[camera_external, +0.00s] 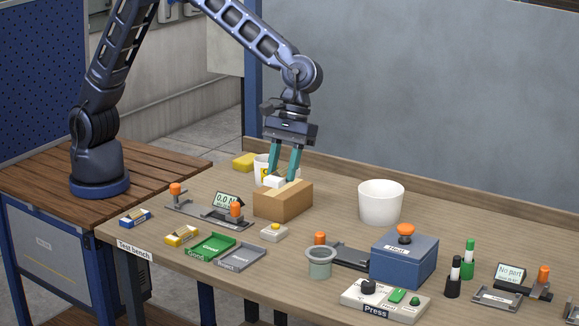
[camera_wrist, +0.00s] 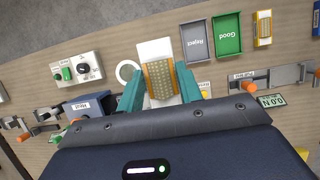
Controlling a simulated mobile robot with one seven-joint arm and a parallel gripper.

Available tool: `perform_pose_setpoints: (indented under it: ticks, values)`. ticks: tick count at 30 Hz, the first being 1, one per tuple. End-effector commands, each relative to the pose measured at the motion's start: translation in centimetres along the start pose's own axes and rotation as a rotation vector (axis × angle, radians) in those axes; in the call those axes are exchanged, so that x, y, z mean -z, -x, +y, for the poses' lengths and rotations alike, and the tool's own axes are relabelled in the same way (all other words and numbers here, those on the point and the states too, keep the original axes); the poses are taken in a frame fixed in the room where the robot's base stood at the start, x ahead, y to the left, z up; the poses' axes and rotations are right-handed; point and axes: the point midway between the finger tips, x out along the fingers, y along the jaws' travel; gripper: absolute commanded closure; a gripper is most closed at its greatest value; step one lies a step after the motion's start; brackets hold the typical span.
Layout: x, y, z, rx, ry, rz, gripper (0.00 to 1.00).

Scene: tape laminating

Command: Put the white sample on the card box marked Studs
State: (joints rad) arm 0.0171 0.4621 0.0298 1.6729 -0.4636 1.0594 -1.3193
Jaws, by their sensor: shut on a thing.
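My gripper (camera_external: 282,176) points down with its two teal fingers at the card box. It is shut on the white sample (camera_external: 274,182), a small pale block low between the fingertips. The sample shows at the far left edge of the brown card box (camera_external: 284,203); I cannot tell whether it touches the box top. No Studs mark is readable on the box. In the wrist view my gripper (camera_wrist: 160,88) has a tan patterned surface between its fingers and a white part beyond; I cannot tell which thing each belongs to.
A green Good tray (camera_external: 211,246) and a grey Reject tray (camera_external: 241,258) lie in front of the box. A small yellow-button unit (camera_external: 274,232) is near it. A white bin (camera_external: 381,202) and a blue unit (camera_external: 404,260) stand to the right. A white mug (camera_external: 261,168) is just behind.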

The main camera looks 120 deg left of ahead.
Motion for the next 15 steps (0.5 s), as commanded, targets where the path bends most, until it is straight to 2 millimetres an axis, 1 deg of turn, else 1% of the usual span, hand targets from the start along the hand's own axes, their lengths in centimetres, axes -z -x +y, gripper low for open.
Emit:
perform_pose_setpoints:
  ticks: [1, 6, 8, 12, 15]
  values:
    - [1.7, 1.4, -0.7, -0.004, 0.005, 0.002, 0.87]
    - [7.2, 5.4, -3.8, -0.004, 0.005, 0.006, 0.87]
    - [9.2, 6.7, -5.0, -0.003, 0.006, 0.006, 0.87]
    - [13.2, 9.8, -8.3, -0.003, 0.004, 0.006, 0.87]
    - [15.7, 11.6, -10.7, -0.002, 0.005, 0.003, 0.87]
